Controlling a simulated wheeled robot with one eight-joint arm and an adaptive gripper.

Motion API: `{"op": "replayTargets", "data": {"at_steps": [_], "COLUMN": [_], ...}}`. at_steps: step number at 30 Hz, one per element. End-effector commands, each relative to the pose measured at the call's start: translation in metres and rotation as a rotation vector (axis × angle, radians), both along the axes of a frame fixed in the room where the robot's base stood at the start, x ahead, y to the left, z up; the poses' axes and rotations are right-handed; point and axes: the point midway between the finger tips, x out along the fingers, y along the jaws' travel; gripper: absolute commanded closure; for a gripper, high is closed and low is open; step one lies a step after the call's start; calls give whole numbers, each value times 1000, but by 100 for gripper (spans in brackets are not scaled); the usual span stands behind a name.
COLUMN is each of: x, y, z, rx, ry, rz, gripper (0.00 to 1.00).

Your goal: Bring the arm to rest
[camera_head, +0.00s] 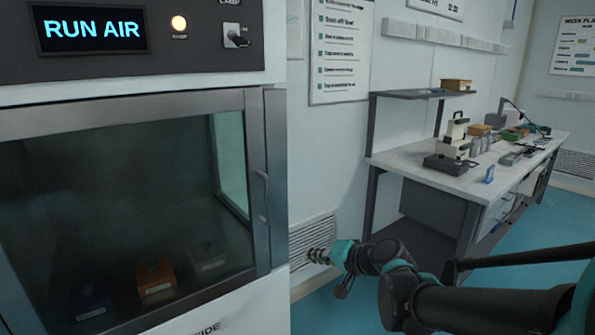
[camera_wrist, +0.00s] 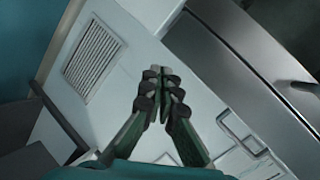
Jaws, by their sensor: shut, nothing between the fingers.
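My arm (camera_head: 455,303) reaches in from the lower right in the head view, bent at its joints, in front of the wall and to the right of a glass-fronted cabinet. My gripper (camera_wrist: 160,72) shows in the wrist view with its two fingers together, shut and empty. In the head view, the gripper end (camera_head: 318,256) points left, close to the cabinet's right edge. I cannot tell whether a gap separates it from the cabinet.
The cabinet (camera_head: 278,180) has a closed glass door and a lit RUN AIR display (camera_head: 92,29). Dim boxes (camera_head: 156,278) sit inside. A wall vent (camera_head: 312,238) is behind my gripper. A bench (camera_head: 400,160) with instruments stands at right. Blue floor (camera_head: 560,215) is open in front of it.

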Motion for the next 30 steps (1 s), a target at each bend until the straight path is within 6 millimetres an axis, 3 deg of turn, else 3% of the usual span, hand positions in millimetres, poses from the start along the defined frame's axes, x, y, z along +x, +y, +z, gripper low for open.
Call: {"op": "replayTargets", "data": {"at_steps": [6,12,18,30], "x": [-32,-58,-69,-70], "y": [-49,-110,-141,-144], "z": [-79,-118,-127,-127], "rx": [-441,-765,-906,-918], "ry": [129,253,313,318], "rz": [114,161,171,171], "gripper": [100,100,100,100]}}
